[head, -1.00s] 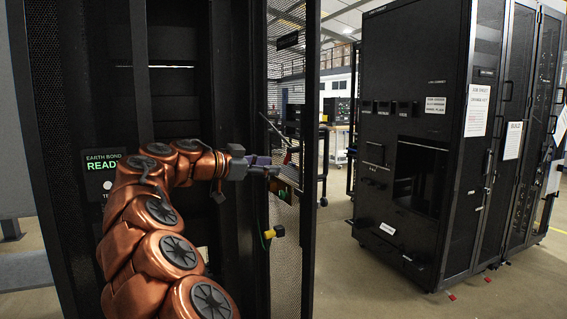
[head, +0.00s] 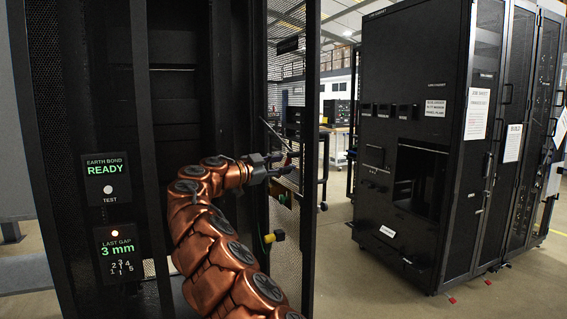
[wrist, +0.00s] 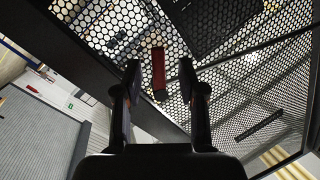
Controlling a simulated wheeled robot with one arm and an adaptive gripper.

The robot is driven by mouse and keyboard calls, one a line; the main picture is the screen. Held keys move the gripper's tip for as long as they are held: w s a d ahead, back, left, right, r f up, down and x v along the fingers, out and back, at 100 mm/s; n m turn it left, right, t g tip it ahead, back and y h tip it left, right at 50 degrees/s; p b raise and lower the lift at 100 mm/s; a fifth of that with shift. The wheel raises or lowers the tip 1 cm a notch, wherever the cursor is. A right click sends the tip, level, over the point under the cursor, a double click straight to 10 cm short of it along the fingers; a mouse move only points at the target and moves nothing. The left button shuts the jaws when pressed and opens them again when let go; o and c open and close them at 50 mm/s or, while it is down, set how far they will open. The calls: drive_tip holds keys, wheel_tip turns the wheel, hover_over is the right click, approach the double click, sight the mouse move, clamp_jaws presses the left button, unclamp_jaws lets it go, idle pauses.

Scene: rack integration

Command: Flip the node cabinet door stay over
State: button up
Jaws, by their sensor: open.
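The node cabinet's perforated door (head: 296,235) stands open at the right of the cabinet. My gripper (head: 287,164) is at the door's inner side, about mid-height. In the wrist view my gripper (wrist: 159,69) has its two dark fingers spread. A short red bar (wrist: 158,68) shows between the fingertips with gaps on both sides, against the mesh. It may be part of the door stay, but I cannot tell. A thin bar (head: 271,130) slants down towards my gripper in the head view; its lower end is hidden or too small to make out.
A yellow-ended connector (head: 275,236) hangs low on the door side. The cabinet front carries an earth bond panel (head: 107,178) and a "last gap 3 mm" display (head: 117,253). A second black rack (head: 412,150) stands to the right, across clear floor.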

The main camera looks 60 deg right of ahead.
drive_tip(key=shift+x, duration=0.8)
clamp_jaws()
